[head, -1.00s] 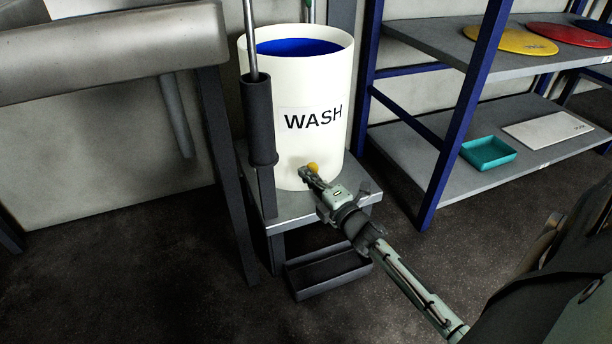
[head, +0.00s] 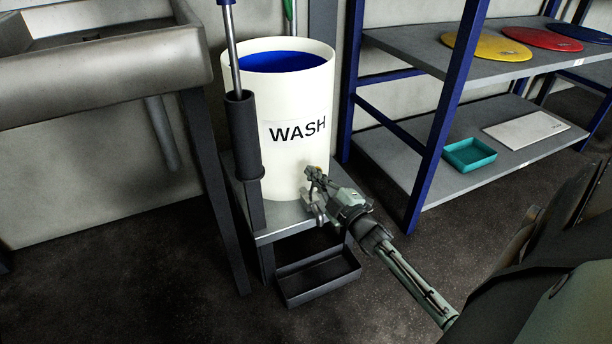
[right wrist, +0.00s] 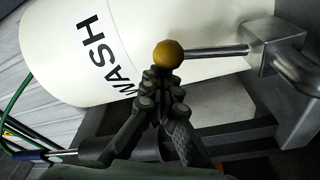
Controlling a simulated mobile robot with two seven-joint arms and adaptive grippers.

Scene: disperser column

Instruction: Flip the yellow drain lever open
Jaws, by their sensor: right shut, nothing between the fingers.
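The white tub marked WASH (head: 293,160) stands on a small metal stand. In the right wrist view, the yellow ball knob (right wrist: 168,54) tips a thin metal lever rod (right wrist: 215,51) running right to a metal valve block (right wrist: 272,45) at the tub (right wrist: 65,55). My right gripper (right wrist: 163,76) is shut and empty, its fingertips right by the knob's lower side; I cannot tell whether they touch. In the head view my right gripper (head: 313,174) is at the tub's lower front, and the knob does not show. My left gripper is not in view.
A dark tray (head: 318,277) sits low on the floor by the stand (head: 285,218). A dark holder with a handle (head: 243,130) stands left of the tub. A blue-framed shelf (head: 425,125) with coloured discs and a teal tray (head: 469,153) is at the right.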

